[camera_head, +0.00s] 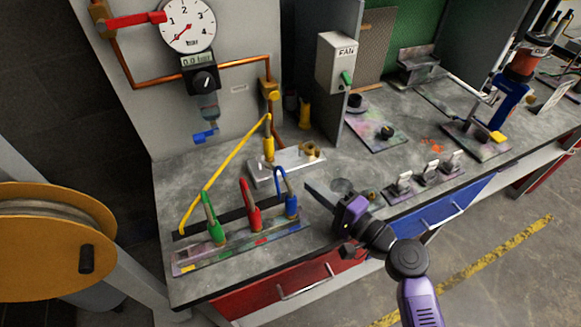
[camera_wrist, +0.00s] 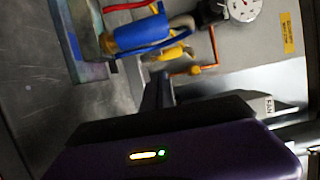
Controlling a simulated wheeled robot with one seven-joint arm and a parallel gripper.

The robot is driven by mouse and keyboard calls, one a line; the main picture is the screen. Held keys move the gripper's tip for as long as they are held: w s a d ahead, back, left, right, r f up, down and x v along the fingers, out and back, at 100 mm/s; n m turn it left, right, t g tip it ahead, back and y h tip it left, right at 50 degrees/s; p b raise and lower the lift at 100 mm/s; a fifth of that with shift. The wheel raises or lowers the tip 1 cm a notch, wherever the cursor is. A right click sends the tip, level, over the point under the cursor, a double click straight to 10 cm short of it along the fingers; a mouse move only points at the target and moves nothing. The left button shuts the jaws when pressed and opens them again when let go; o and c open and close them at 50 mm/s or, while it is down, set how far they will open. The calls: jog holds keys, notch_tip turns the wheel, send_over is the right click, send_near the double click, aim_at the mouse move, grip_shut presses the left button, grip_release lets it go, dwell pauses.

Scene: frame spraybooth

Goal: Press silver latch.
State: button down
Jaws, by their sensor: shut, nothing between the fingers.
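Several small silver latches stand in a row on a dark strip along the bench's front edge, in the head view: a left one (camera_head: 402,183), a middle one (camera_head: 432,170) and a right one (camera_head: 451,161). I cannot tell which one the task names. My gripper (camera_head: 312,189) is shut and empty. It is over the bench, left of the latches and apart from them, beside the blue-handled tool (camera_head: 291,203). In the wrist view, the dark fingers (camera_wrist: 158,88) point toward the back panel. No latch shows in that view.
Green (camera_head: 212,220) and red (camera_head: 250,205) handled tools stand in a rack (camera_head: 190,260). A silver block with brass fittings (camera_head: 265,174) lies behind. A grey partition (camera_head: 350,100) carries the FAN box (camera_head: 338,62). Bare bench shows at the left rear.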

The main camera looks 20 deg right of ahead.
jog(key=p+x, duration=0.2)
jog(key=x, duration=0.7)
jog(key=shift+w+a, duration=0.15)
jog(key=shift+w, duration=0.2)
jog(key=shift+a, duration=0.1)
jog(key=shift+s+a+b, duration=0.3)
jog(key=shift+s+a, duration=0.05)
jog(key=shift+s, duration=0.1)
